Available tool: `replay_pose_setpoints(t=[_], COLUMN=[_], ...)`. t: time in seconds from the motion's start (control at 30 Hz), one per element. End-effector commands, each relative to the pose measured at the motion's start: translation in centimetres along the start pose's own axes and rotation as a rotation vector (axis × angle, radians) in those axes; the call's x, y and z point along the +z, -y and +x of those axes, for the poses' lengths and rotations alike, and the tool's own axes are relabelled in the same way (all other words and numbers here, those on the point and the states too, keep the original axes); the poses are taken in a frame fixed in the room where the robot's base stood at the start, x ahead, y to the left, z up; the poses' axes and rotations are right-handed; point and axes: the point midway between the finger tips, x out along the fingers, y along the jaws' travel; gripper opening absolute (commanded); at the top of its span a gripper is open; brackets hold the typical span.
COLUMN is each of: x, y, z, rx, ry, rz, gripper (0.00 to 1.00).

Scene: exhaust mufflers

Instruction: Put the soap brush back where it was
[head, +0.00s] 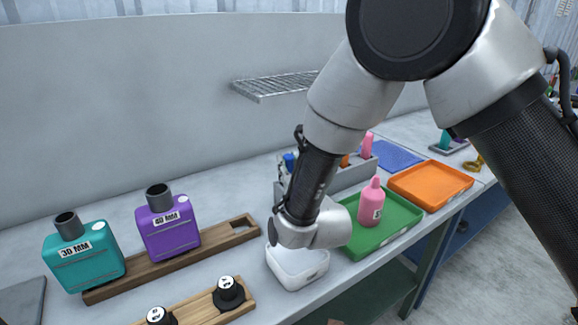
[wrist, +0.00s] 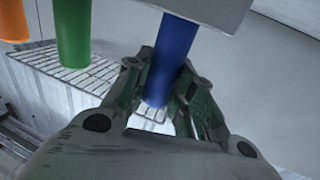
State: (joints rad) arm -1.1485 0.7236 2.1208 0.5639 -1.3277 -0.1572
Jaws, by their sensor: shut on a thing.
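My gripper (wrist: 166,80) is shut on a blue cylindrical handle (wrist: 172,55) in the wrist view. The handle's upper end in that view meets a light grey block (wrist: 215,10); I cannot tell whether it is seated in it. In the head view, the blue piece (head: 289,160) shows beside the left end of a grey rack (head: 350,177), partly hidden by my arm. No bristles are visible, so I cannot confirm that the blue piece is the soap brush. Green (wrist: 72,35) and orange (wrist: 13,20) handles stand beside it in the wrist view.
A white tub (head: 297,268) sits under my wrist. A green tray (head: 395,222) with a pink bottle (head: 372,203) and an orange tray (head: 430,184) are to the right. Teal (head: 84,258) and purple (head: 168,226) mufflers stand at left. A wire shelf (head: 272,85) juts from the wall.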

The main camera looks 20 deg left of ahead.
Motion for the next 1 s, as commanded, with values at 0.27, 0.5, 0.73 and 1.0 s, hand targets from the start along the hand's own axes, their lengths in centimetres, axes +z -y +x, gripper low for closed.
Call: replay_pose_setpoints(t=[0.27, 0.5, 0.73, 1.0], x=[0.2, 0.2, 0.0, 0.0], y=[0.0, 0.0, 0.0, 0.1], z=[0.0, 0.0, -0.5, -5.1], rx=[0.0, 0.0, -0.001, -0.002], ry=[0.0, 0.0, 0.002, 0.002], rz=[0.0, 0.0, -0.001, -0.001], gripper=[0.32, 0.46, 0.46, 0.46])
